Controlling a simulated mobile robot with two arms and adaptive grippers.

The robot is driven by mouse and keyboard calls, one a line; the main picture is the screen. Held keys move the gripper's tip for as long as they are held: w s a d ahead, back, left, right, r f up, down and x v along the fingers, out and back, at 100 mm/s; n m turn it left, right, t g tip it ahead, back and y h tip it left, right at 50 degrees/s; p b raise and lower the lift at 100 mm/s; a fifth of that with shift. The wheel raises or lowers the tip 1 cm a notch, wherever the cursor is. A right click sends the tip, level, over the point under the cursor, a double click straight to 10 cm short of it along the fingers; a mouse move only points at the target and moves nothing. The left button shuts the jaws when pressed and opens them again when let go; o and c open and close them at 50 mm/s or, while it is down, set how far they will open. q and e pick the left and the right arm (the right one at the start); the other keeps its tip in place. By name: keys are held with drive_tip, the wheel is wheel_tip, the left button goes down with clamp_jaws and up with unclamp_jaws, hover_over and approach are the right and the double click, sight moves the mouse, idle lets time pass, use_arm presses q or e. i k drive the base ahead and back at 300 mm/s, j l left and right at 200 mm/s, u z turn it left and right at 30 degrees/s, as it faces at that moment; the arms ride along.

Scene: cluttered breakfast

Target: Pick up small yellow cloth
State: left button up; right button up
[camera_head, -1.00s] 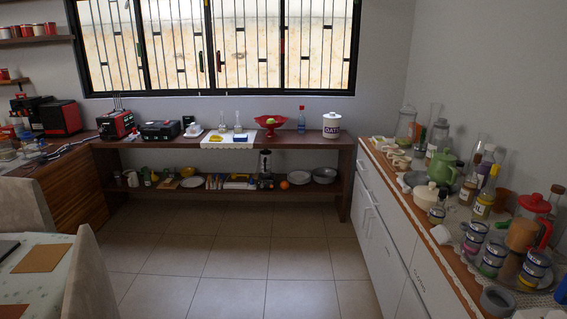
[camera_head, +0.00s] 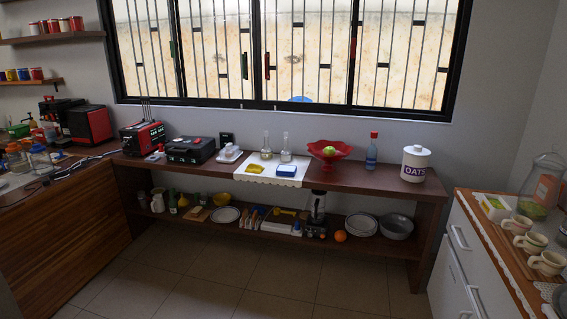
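A small yellow cloth (camera_head: 255,169) lies on a white lace-edged runner (camera_head: 292,182) on the low wooden table under the window. A blue item (camera_head: 287,170), perhaps a sponge or folded cloth, lies to its right on the same runner. Two glass bottles (camera_head: 286,148) stand just behind them. Neither of my grippers is in view.
The wooden table (camera_head: 370,180) also holds a red fruit bowl (camera_head: 328,150), a blue bottle (camera_head: 371,153), an OATS canister (camera_head: 415,164) and black appliances (camera_head: 190,150). Its lower shelf is cluttered. The tiled floor (camera_head: 250,270) in front is clear. Counters flank both sides.

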sight(253, 168)
drive_tip(key=i+j+u, duration=0.15)
drive_tip(key=i+u, duration=0.15)
drive_tip(key=i, duration=0.4)
drive_tip(key=i+u, duration=0.3)
drive_tip(key=i, duration=0.4)
drive_tip(key=i+l+u, duration=0.3)
drive_tip(key=i, duration=0.4)
